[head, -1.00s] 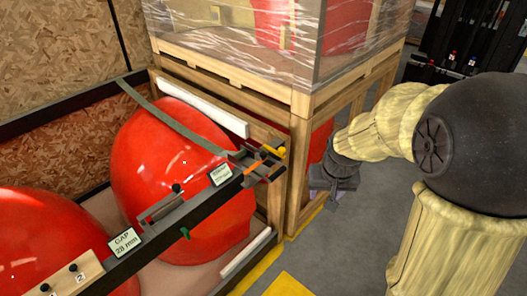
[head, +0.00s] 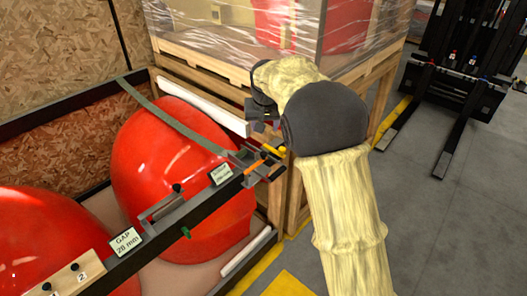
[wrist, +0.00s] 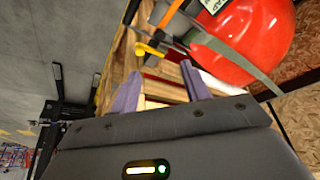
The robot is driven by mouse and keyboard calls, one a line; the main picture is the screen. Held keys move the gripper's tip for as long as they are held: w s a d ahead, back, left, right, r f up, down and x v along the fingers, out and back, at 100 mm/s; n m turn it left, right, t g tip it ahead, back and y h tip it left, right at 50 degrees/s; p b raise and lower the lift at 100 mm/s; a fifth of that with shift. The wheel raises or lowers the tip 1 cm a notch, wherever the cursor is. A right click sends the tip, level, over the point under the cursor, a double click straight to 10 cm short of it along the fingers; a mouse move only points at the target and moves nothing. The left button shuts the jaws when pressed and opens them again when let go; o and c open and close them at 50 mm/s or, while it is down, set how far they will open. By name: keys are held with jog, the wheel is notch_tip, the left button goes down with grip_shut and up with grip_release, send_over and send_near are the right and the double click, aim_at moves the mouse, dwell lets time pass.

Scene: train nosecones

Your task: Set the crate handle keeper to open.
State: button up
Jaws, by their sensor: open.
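A yellow handle-like piece (head: 275,149) sits at the near corner of the wooden crate, beside the end of the dark rail. It also shows in the wrist view (wrist: 150,50), beyond my fingers. An orange lever (head: 254,167) lies across the grey fitting on the rail end (head: 245,160). I cannot tell which of these pieces is the handle keeper, or its setting. My gripper (head: 258,127) is just above and left of the yellow piece, apart from it. In the wrist view its two purple fingers (wrist: 162,88) are spread and empty.
Red nosecones (head: 165,150) lie in the bay behind the dark rail (head: 165,235), which carries a GAP 28 mm label (head: 126,241). A wooden crate (head: 285,215) with a plastic-wrapped load stands behind my arm. A forklift (head: 465,60) stands at right; grey floor is clear.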

aim_at(264, 153)
jog(key=p+x, duration=0.3)
jog(key=x, duration=1.4)
jog(key=shift+w+f+p, duration=0.15)
jog(key=shift+f+p, duration=0.1)
jog(key=shift+p, duration=0.15)
grip_shut()
